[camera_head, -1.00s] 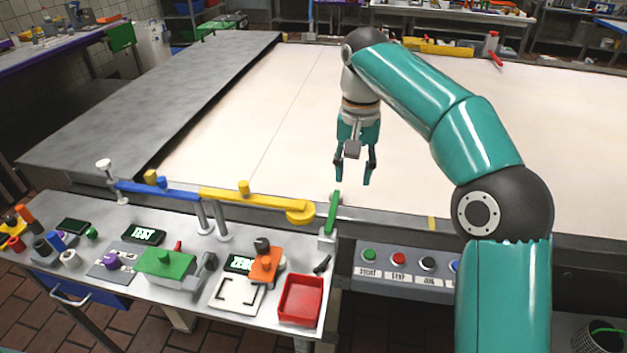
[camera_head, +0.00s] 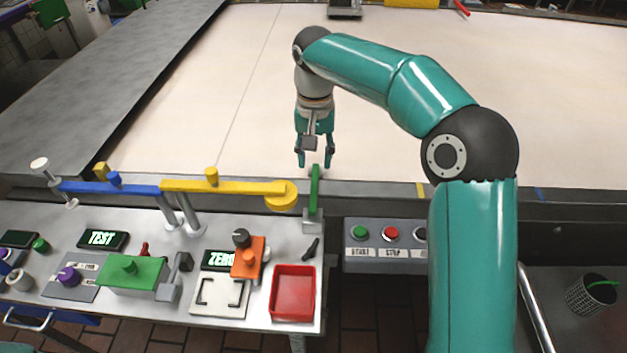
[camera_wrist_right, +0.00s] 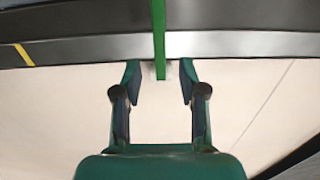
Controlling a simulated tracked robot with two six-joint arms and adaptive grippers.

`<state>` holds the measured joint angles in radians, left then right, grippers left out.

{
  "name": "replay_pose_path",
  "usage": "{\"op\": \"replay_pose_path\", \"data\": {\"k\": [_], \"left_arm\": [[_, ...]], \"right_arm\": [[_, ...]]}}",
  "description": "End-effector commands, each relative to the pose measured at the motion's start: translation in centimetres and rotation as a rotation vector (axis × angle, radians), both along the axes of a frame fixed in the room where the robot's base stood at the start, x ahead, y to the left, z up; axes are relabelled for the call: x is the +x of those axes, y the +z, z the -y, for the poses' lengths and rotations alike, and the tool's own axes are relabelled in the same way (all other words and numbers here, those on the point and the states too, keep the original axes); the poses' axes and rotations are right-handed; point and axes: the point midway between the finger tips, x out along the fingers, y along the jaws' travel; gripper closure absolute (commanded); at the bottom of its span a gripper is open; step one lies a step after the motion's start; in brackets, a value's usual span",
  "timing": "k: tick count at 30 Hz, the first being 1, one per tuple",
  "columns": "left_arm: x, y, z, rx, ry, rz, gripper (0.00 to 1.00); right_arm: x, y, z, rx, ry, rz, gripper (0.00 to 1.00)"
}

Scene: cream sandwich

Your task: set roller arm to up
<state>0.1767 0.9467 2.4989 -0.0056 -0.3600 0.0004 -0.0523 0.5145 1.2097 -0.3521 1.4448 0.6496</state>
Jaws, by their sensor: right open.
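A green lever (camera_head: 314,190) stands nearly upright on a grey bracket (camera_head: 313,220) at the right end of the metal bench, beside the belt's near edge. It may be the roller arm; no label shows. My right gripper (camera_head: 315,163) points down, open and empty, at the lever's top end. In the right wrist view the green lever (camera_wrist_right: 159,40) reaches down between the two open fingertips (camera_wrist_right: 159,72), with a gap on each side. It does not look gripped. My left gripper is not in view.
Yellow (camera_head: 225,187) and blue (camera_head: 110,188) bars on posts run left of the lever. A red tray (camera_head: 293,294) and an orange block (camera_head: 247,259) are on the bench. A button panel (camera_head: 380,244) is right of it. The wide cream belt (camera_head: 240,110) is mostly clear.

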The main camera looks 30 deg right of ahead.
Motion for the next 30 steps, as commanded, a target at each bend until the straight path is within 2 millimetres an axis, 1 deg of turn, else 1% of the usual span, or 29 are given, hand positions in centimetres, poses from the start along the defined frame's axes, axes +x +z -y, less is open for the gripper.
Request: {"op": "replay_pose_path", "data": {"k": [1, 3, 6, 9, 15, 23, 30], "left_arm": [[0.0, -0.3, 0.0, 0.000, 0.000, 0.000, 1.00], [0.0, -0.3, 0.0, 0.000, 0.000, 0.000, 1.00], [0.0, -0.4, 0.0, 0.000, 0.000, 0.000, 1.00], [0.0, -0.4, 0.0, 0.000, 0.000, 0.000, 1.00], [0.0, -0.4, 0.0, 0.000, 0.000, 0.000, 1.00], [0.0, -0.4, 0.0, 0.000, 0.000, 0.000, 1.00], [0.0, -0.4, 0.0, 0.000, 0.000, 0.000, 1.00]], "right_arm": [[-0.1, -1.3, 0.0, 0.000, 0.000, -0.004, 0.58], [-0.1, -2.6, 0.0, 0.000, 0.000, -0.004, 0.58], [-0.1, -4.2, 0.0, 0.000, -0.001, -0.004, 0.58], [-0.1, -5.3, 0.0, 0.000, 0.000, -0.004, 0.58], [0.0, -6.4, 0.0, 0.001, 0.000, -0.001, 0.58], [0.0, -6.4, 0.0, 0.000, -0.001, 0.000, 0.58], [0.0, -6.4, 0.0, 0.000, -0.001, 0.000, 0.98]]}}
